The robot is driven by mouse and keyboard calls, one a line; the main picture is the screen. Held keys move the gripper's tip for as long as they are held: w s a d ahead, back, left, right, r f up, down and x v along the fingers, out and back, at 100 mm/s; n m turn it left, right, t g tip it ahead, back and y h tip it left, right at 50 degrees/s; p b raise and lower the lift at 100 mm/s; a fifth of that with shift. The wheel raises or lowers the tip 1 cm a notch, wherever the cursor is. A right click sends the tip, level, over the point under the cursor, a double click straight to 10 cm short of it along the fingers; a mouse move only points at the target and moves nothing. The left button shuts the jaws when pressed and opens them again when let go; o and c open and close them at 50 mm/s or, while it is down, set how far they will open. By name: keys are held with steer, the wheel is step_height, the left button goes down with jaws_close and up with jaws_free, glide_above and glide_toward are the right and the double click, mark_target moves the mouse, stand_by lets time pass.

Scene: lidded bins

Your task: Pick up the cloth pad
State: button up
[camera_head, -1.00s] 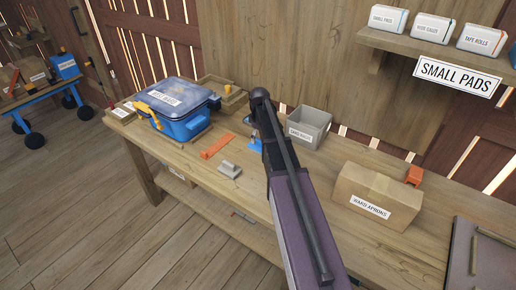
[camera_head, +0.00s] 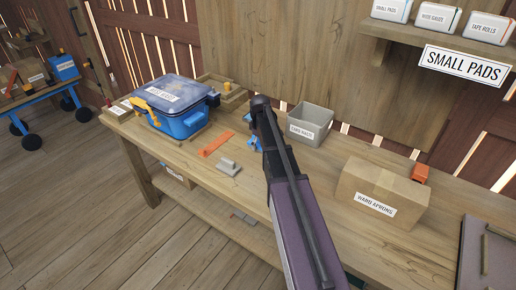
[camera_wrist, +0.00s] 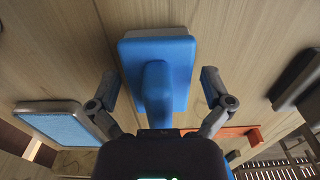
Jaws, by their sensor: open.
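A blue pad with a raised blue grip (camera_wrist: 158,88) and a greyish far edge lies on the wooden bench in the wrist view. It is probably the cloth pad; no label shows on it. In the head view only small blue bits (camera_head: 253,145) show beside my arm, and I cannot tell if they are this pad. My gripper (camera_wrist: 158,78) is open, with one finger on each side of the raised grip. I cannot tell whether the fingers touch it. In the head view my arm hides the gripper.
An orange flat piece (camera_head: 215,143) and a grey handled block (camera_head: 228,167) lie on the bench. Around them stand a lidded blue bin (camera_head: 182,124), an open grey bin (camera_head: 312,125) and a cardboard box (camera_head: 383,193). The bench front between the grey block and the box is fairly clear.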

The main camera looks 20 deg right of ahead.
steer(key=shift+f, duration=0.1)
stand_by(0.6)
steer(key=c, duration=1)
